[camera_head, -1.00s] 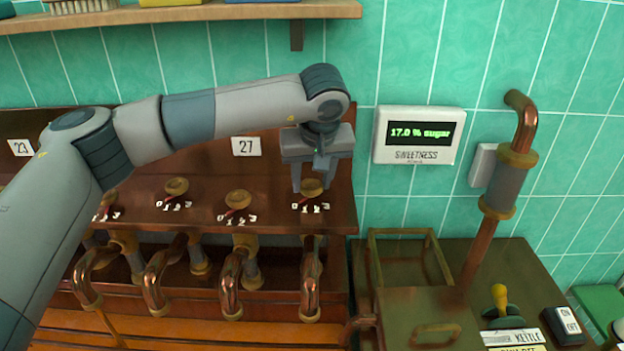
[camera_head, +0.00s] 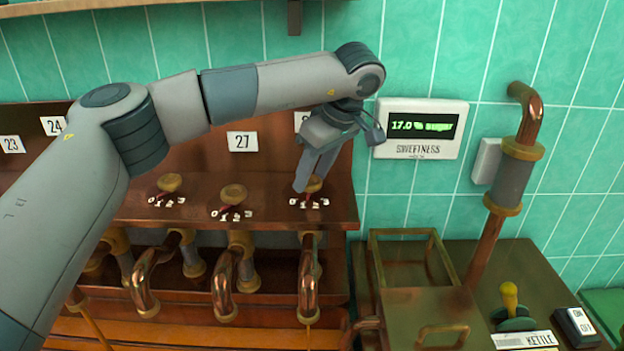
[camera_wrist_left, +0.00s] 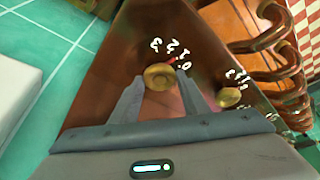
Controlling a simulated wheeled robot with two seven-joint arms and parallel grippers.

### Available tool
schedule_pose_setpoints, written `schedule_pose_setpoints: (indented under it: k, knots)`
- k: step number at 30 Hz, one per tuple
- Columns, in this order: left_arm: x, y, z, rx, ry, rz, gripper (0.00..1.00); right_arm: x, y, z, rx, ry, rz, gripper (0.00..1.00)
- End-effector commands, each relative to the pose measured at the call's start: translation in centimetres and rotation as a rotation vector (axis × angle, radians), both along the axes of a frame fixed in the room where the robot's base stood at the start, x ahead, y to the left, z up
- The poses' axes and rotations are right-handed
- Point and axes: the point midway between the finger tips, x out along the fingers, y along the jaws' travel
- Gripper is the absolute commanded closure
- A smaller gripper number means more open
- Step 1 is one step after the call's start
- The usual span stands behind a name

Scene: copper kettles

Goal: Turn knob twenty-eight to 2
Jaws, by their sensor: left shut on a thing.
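Knob twenty-eight (camera_head: 314,184) is the rightmost brass knob on the sloped copper panel. Its number plate (camera_head: 301,120) is mostly hidden behind my left gripper. My left gripper (camera_head: 306,180) is tilted over this knob and shut on it. In the left wrist view the round knob (camera_wrist_left: 159,77) sits between the fingertips. A red pointer (camera_wrist_left: 172,62) shows beside the knob, towards the low end of the white digits 0 to 3, around 0 or 1. I cannot tell the exact digit. My right gripper is not in view.
Knob twenty-seven (camera_head: 233,194) stands to the left, with another knob (camera_head: 169,183) beyond it. Copper taps (camera_head: 308,280) hang below the panel. A sweetness display (camera_head: 420,128) on the tiled wall reads 17.0 % sugar. A kettle lever (camera_head: 510,300) stands at lower right.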

Motion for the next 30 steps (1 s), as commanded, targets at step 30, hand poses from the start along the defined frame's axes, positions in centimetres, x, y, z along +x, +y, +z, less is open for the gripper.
schedule_pose_setpoints:
  k: [30]
  knots:
    - [0.4, -0.2, 0.1, -0.002, -0.002, 0.409, 0.81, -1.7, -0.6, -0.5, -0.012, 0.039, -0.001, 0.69]
